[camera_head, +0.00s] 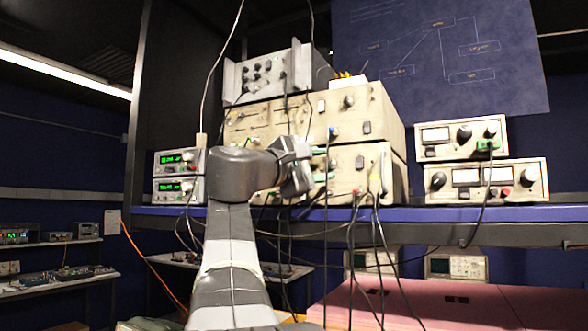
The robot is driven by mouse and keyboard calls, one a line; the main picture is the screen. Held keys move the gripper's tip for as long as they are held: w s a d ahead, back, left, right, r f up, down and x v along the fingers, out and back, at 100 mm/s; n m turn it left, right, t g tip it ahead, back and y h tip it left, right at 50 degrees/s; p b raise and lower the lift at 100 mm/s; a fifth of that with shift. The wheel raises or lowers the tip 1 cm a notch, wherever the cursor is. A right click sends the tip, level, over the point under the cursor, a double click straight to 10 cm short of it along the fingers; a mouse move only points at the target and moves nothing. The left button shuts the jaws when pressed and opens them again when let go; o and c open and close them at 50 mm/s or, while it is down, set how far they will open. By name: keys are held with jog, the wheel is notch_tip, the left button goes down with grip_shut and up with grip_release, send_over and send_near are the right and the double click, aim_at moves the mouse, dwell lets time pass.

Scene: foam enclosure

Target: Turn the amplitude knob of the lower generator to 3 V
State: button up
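Two small light-grey units with green displays are stacked at the left end of the blue shelf. The lower one (178,190) sits under the upper one (180,162); both have small knobs at the right of their displays. Their markings are too small to read, and I cannot tell for certain which unit is the task's generator. My arm rises in front of the shelf, and my gripper (300,166) is at its end, right of these units, in front of the large beige instruments. Its fingers are not clear, nor whether it touches anything.
Large beige instruments (375,105) are stacked mid-shelf with a grey unit (268,76) on top. Two metered units, upper (455,153) and lower (470,195), stand at the right. Many cables hang in front of the shelf (450,213). A pink surface (430,305) lies below right.

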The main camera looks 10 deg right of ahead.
jog(key=b+v, duration=0.2)
jog(key=v, duration=1)
jog(key=shift+s+a, duration=0.2)
jog(key=shift+a, duration=0.1)
jog(key=p+x, duration=0.2)
jog(key=x, duration=1.1)
jog(key=shift+w+d+r+p, duration=0.1)
jog(key=shift+w+d+p, duration=0.1)
jog(key=shift+d+p, duration=0.15)
jog(key=shift+a, duration=0.1)
